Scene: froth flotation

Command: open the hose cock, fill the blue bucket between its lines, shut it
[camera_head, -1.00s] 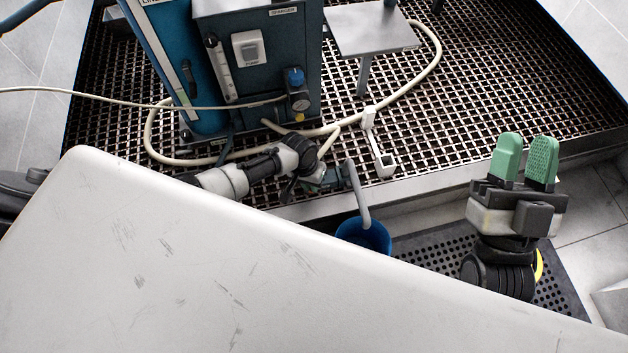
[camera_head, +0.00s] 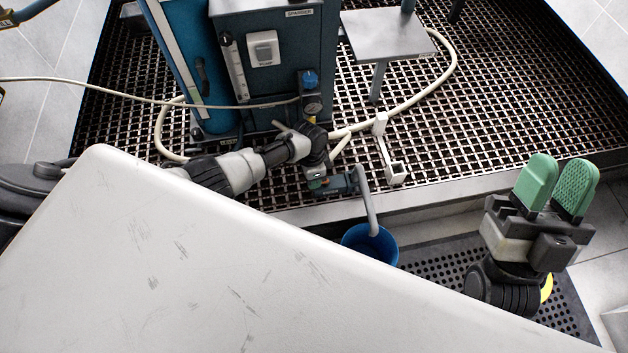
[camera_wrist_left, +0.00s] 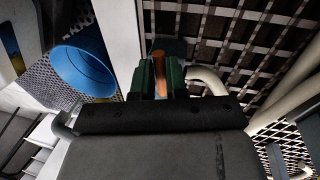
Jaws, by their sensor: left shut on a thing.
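The blue bucket (camera_head: 352,238) stands on the dark perforated mat, below the platform edge. It also shows at the upper left of the left wrist view (camera_wrist_left: 85,66). A grey spout (camera_head: 367,200) bends down into it from the teal cock body (camera_head: 342,183). I cannot make out the bucket's lines or water level. My left gripper (camera_head: 318,184) is at the cock. In the left wrist view its green fingers (camera_wrist_left: 160,78) are shut on an orange-brown handle (camera_wrist_left: 159,72), which seems to be the cock's. My right gripper (camera_head: 555,187) is open and empty, right of the bucket.
A white tabletop (camera_head: 150,260) fills the lower left and hides part of the floor. The blue machine (camera_head: 275,70) stands on the grating (camera_head: 490,110), with a cream hose (camera_head: 430,92) around it. A small white bracket (camera_head: 396,172) stands near the platform edge.

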